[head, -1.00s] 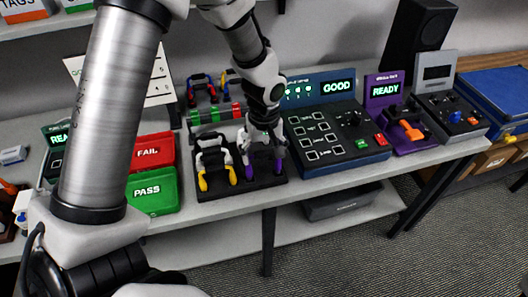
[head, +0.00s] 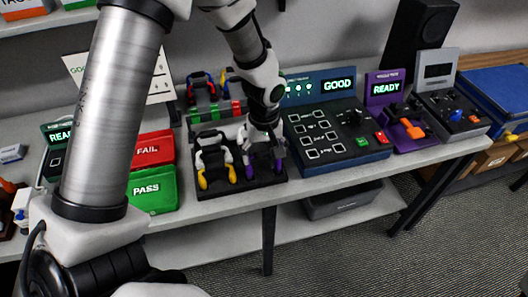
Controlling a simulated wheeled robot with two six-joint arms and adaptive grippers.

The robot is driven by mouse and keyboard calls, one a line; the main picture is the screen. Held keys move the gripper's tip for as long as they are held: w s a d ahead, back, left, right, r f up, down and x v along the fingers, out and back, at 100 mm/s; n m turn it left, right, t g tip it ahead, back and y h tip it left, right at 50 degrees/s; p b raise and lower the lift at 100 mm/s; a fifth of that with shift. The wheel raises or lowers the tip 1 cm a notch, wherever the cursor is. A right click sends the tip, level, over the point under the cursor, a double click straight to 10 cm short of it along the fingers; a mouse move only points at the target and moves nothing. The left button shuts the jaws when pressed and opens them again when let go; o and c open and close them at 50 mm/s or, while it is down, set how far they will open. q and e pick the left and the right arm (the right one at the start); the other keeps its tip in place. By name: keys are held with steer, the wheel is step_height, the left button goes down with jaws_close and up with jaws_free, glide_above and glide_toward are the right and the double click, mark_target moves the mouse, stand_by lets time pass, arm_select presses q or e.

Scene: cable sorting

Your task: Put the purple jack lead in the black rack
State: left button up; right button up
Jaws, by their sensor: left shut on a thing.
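The purple jack lead (head: 249,171) hangs as a bent loop, its two purple ends pointing down, over the right part of the black rack (head: 240,189). My left gripper (head: 263,143) comes down from above and is shut on the lead's upper part. The gripper hides the middle of the lead. I cannot tell whether its ends touch the rack floor. A lead with yellow ends (head: 202,180) stands in the left part of the same rack. My right gripper is not in view.
Behind the rack is a holder with red and green blocks (head: 222,112) and other leads. Red FAIL (head: 148,150) and green PASS (head: 150,191) trays lie left. A tester reading GOOD (head: 338,85) stands close on the right. The table's front edge is just before the rack.

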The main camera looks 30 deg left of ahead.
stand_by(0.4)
arm_select(q)
steer(key=shift+f, duration=0.3)
steer(key=shift+f, duration=0.15)
stand_by(0.3)
steer(key=o, duration=1)
step_height(320, 180, up, 8)
steer(key=p, duration=0.6)
